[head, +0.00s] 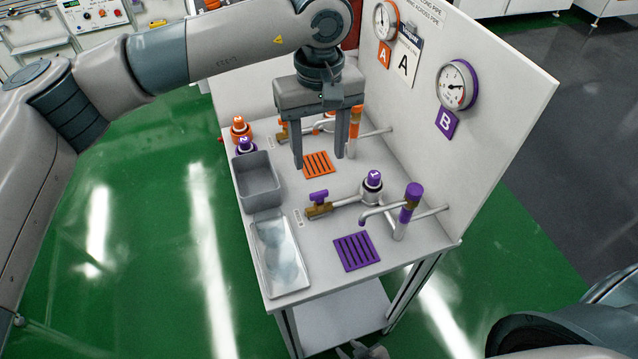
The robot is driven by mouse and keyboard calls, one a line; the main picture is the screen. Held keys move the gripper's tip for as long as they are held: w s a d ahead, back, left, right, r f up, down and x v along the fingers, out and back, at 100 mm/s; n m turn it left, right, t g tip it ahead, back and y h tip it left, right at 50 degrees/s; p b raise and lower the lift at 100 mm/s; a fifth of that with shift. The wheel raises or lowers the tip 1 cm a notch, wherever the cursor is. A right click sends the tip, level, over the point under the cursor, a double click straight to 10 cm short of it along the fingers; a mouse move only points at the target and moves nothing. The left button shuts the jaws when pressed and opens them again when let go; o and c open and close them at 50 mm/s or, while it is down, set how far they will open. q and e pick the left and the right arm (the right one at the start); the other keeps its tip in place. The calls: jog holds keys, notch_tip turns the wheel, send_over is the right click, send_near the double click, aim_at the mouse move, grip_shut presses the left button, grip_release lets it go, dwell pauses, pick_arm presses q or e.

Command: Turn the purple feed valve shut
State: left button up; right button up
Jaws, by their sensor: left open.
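The purple feed valve (319,197) is a small purple handle on a brass body at the near left end of a grey pipe, in the middle of the bench. Whether its handle lies along or across the pipe is hard to tell. My left gripper (318,161) is open and empty, fingers pointing down, above the bench. In the picture its fingertips show beyond the valve, around the orange grate (317,164), and they are apart from the handle.
Purple-capped part 1 (373,180) and a purple-topped spout (412,195) stand right of the valve, near a purple grate (357,252). A white back panel (500,95) carries gauges A and B (457,85).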

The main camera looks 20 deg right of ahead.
pick_arm(q)
jog(key=p, duration=0.1)
send_over(319, 192)
notch_tip(319, 192, down, 5)
jog(key=shift+s+r, duration=0.1)
notch_tip(319, 192, down, 5)
jog(key=shift+p, duration=0.65)
jog(key=shift+f, duration=0.75)
pick_arm(e)
jog(key=shift+g, duration=0.4)
jog(key=shift+s+d+f, duration=0.15)
jog(key=shift+s, duration=0.5)
jog(key=shift+s+d+f, duration=0.15)
jog(key=shift+s+d, duration=0.05)
jog(key=shift+s, duration=0.5)
jog(key=shift+s+d+f, duration=0.15)
jog(key=shift+s, duration=0.5)
pick_arm(q)
jog(key=c, duration=1)
